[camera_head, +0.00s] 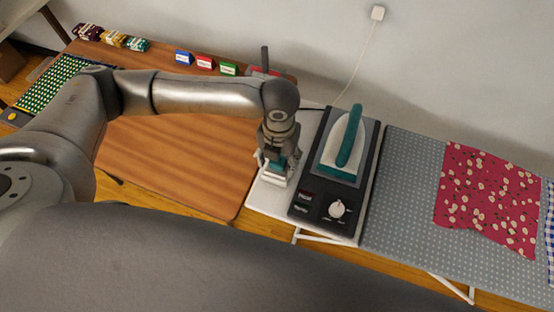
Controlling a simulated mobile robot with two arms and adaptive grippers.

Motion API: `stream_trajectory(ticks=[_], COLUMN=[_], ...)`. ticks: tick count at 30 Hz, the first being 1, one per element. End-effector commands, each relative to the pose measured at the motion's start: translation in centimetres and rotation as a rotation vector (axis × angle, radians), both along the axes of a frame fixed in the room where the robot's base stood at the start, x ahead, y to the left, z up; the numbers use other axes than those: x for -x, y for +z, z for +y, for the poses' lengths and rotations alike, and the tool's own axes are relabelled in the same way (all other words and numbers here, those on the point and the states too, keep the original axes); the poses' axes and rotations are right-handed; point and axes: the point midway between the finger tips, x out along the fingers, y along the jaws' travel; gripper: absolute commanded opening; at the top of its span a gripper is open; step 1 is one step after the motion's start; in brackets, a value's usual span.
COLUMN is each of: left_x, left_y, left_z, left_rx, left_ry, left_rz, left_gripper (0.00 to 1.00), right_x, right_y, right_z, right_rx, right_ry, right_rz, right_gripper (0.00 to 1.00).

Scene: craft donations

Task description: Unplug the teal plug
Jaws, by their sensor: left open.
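My left gripper (275,172) points down over the white end of the ironing board, just left of the iron's base. Its fingers are open around a small teal piece (279,166), which looks like the teal plug, above a white block. The gripper hides much of both, so I cannot tell whether the fingers touch the teal piece or how it sits in the block. A teal and white iron (347,143) rests on a dark base (318,214) with a white dial. My right gripper is out of view.
A white cord runs up to a wall outlet (377,13). The grey dotted board (400,190) carries a red floral cloth (488,199). On the wooden table (170,160), small blue, red and green blocks (205,63) and yarn-like bundles (112,38) stand at the back.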

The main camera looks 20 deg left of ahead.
Motion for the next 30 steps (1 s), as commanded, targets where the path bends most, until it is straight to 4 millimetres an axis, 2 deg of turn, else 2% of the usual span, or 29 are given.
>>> stream_trajectory(ticks=[23,26,30], left_x=[0.01,0.01,0.00], left_y=[-0.01,-0.01,0.00], left_z=[-0.01,-0.01,-0.01], left_rx=[0.000,0.000,0.000], left_ry=[0.000,0.000,0.000], left_rz=[0.000,0.000,0.000], left_gripper=[0.57,0.48,0.30], right_x=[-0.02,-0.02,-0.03], right_y=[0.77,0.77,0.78], right_z=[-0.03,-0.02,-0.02], right_rx=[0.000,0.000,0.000], right_ry=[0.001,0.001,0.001], right_rz=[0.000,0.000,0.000], right_gripper=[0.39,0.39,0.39])
